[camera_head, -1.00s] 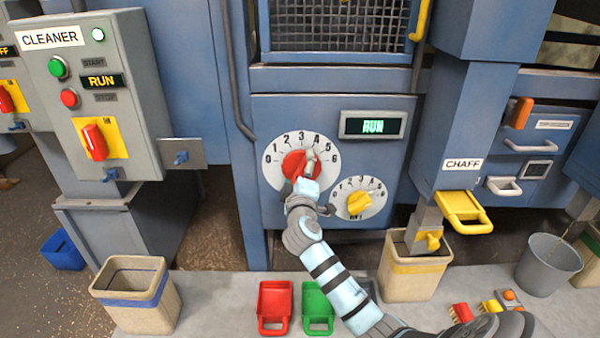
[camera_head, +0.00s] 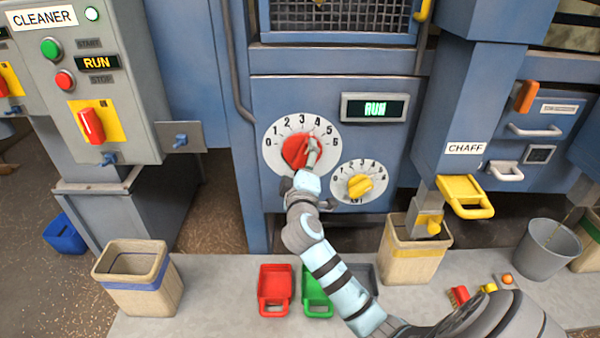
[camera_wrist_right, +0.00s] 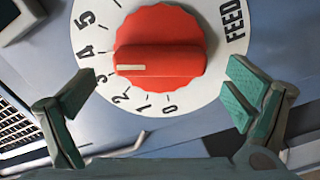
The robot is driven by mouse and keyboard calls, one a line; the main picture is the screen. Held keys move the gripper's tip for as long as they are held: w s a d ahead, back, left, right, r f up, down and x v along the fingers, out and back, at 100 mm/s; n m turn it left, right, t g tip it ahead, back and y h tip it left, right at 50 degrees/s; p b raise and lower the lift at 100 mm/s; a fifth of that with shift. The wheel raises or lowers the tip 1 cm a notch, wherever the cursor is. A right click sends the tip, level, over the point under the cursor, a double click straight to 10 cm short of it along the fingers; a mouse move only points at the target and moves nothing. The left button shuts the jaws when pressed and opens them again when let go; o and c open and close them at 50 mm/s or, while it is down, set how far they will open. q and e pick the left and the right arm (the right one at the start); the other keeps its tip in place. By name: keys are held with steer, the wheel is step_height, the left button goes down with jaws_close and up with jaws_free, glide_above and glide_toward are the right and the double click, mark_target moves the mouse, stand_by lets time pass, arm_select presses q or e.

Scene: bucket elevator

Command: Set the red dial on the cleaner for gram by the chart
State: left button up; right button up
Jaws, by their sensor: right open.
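The red dial (camera_head: 298,152) sits on a white scale numbered 0 to 6 on the blue machine front. In the right wrist view the red dial (camera_wrist_right: 160,50) has a white mark pointing between 3 and 4; "FEED" is printed beside it. My right gripper (camera_head: 302,168) is at the dial. In the wrist view my right gripper (camera_wrist_right: 155,105) is open, with one finger on each side of the dial's lower part and gaps between fingers and dial. The cleaner sign (camera_head: 44,18) is on a grey control box at the left. No chart is visible. My left gripper is out of view.
A yellow dial (camera_head: 360,186) is just right of and below the red one. Red (camera_head: 276,288) and green (camera_head: 315,297) scoops lie below. A chaff bin (camera_head: 413,258) with a yellow handle above stands at the right.

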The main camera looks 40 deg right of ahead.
steer(key=v, duration=0.8)
steer(key=shift+a, duration=0.1)
